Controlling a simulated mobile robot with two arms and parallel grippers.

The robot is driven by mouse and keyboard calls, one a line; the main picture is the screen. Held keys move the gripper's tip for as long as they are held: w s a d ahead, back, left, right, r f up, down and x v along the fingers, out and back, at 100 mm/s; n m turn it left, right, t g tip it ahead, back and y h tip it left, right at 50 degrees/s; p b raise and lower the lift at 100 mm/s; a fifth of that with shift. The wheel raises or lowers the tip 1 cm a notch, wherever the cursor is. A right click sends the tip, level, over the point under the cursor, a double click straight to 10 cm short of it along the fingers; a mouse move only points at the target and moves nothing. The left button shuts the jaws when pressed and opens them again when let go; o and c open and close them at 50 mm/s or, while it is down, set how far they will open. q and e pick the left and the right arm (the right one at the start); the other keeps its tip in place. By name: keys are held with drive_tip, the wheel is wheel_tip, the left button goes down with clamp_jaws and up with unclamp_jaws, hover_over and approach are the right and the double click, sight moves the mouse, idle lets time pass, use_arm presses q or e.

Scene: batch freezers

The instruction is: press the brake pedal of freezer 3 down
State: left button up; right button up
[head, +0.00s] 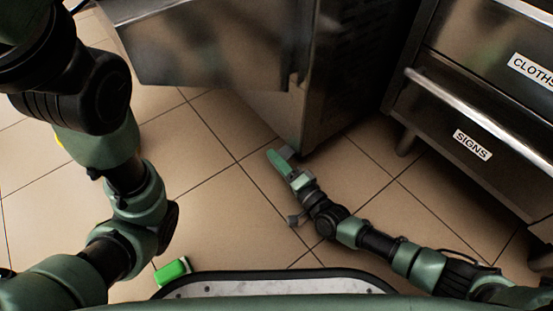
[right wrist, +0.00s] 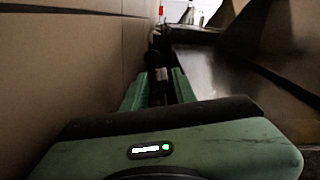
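The steel cabinet (head: 330,75) stands at top centre of the head view; no freezer number is readable on it. My right gripper (head: 278,160) is low over the floor at the cabinet's bottom front corner. A small grey piece (head: 287,152) shows beside its green fingers; I cannot tell if it is the brake pedal. In the right wrist view the fingers (right wrist: 160,85) stand apart, with a small pale piece (right wrist: 161,74) in line with the gap. Whether they touch it is unclear. My left arm hangs at left; its gripper is not visible.
A drawer unit (head: 455,105) labelled CLOTHS and SIGNS stands on legs at right. A steel box-like part (head: 200,45) juts out at upper left. A bright green block (head: 172,270) shows at lower left. The tiled floor (head: 215,195) in the middle is clear.

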drive_tip(key=shift+s+d+r+p, duration=0.1)
drive_tip(key=shift+s+d+p, duration=0.05)
drive_tip(key=shift+s+p, duration=0.15)
drive_tip(key=p+v, duration=0.3)
drive_tip(key=v, duration=0.3)
drive_tip(key=shift+d, duration=0.1)
drive_tip(key=shift+s+d+p, duration=0.3)
drive_tip(key=shift+s, duration=0.15)
